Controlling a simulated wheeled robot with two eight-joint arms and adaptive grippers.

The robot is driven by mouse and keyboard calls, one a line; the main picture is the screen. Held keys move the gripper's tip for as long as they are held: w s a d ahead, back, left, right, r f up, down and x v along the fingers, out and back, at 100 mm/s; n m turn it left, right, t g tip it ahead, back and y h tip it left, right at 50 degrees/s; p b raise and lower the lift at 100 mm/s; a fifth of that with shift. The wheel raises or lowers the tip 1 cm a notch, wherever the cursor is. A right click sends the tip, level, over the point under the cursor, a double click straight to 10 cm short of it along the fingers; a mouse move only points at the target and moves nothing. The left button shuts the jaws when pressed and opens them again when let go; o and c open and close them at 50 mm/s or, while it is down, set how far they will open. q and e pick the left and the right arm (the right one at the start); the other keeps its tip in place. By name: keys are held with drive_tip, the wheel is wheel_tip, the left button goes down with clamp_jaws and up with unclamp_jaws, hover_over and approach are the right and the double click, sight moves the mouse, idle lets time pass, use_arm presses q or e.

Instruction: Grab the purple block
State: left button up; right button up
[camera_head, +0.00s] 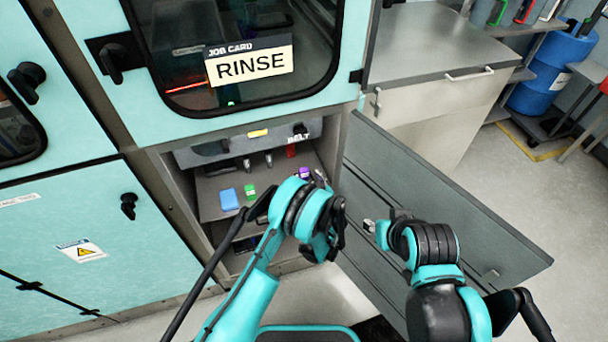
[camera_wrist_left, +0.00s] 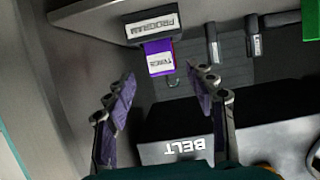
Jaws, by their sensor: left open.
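The purple block (camera_head: 305,172) is inside the open lower compartment, partly behind my left arm in the head view. In the left wrist view the purple block (camera_wrist_left: 158,58) has a white label and sits against a dark housing marked PROGRAM (camera_wrist_left: 152,26). My left gripper (camera_wrist_left: 162,77) is open, with one finger to each side of the block's line. The block is just beyond the fingertips, and nothing is held. In the head view my left gripper (camera_head: 320,182) is at the compartment's mouth. My right gripper (camera_head: 384,228) is by the open door; its jaws are unclear.
A blue block (camera_head: 229,199) and a green block (camera_head: 249,191) lie on the compartment shelf. A red piece (camera_head: 291,150) is near the BELT label. The open grey door (camera_head: 440,205) stands to the right. A BELT panel (camera_wrist_left: 180,148) lies close to the fingers.

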sight(305, 173)
use_arm(q)
drive_tip(key=b+x, duration=0.2)
drive_tip(key=x, duration=0.2)
drive_tip(key=shift+a, duration=0.15)
drive_tip(key=shift+w+a+f, duration=0.1)
drive_tip(key=shift+w+f, duration=0.05)
drive_tip(key=shift+w, duration=0.35)
clamp_jaws()
